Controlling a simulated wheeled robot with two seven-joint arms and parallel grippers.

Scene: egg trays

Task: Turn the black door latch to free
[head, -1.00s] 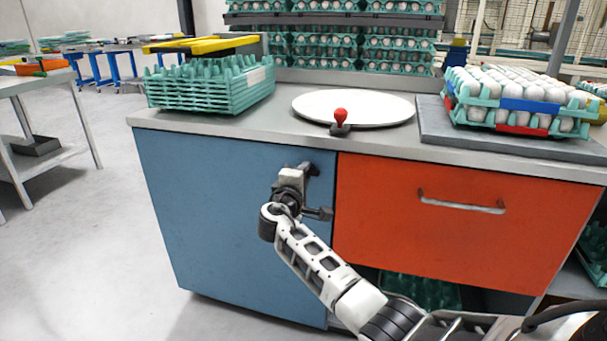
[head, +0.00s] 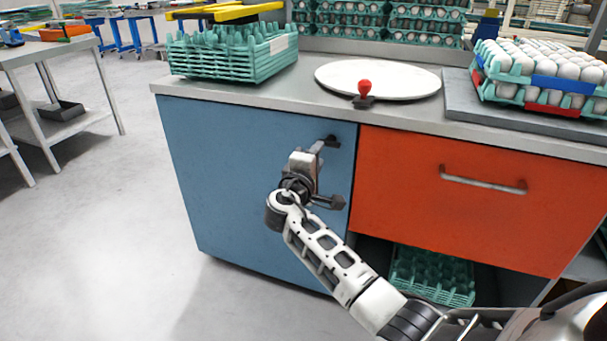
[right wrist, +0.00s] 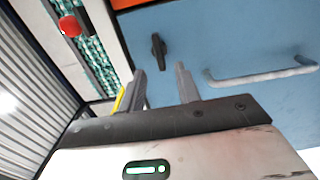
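The black latch (head: 332,141) is on the upper right part of the blue door (head: 220,190). In the right wrist view the latch (right wrist: 158,50) is a small dark bar, just beyond and between my fingertips. My right gripper (head: 319,148) is in front of the blue door, close to the latch. In the right wrist view its two grey fingers (right wrist: 160,70) are spread apart with nothing between them. They appear clear of the latch. A pale bar handle (right wrist: 260,76) on the door lies right of the fingers there. My left gripper is not in view.
An orange-red drawer (head: 450,190) with a metal handle is right of the blue door. On the counter (head: 290,104) are teal trays (head: 225,58), a white disc (head: 385,80), a red-knobbed lever (head: 365,88) and stacked eggs (head: 540,75).

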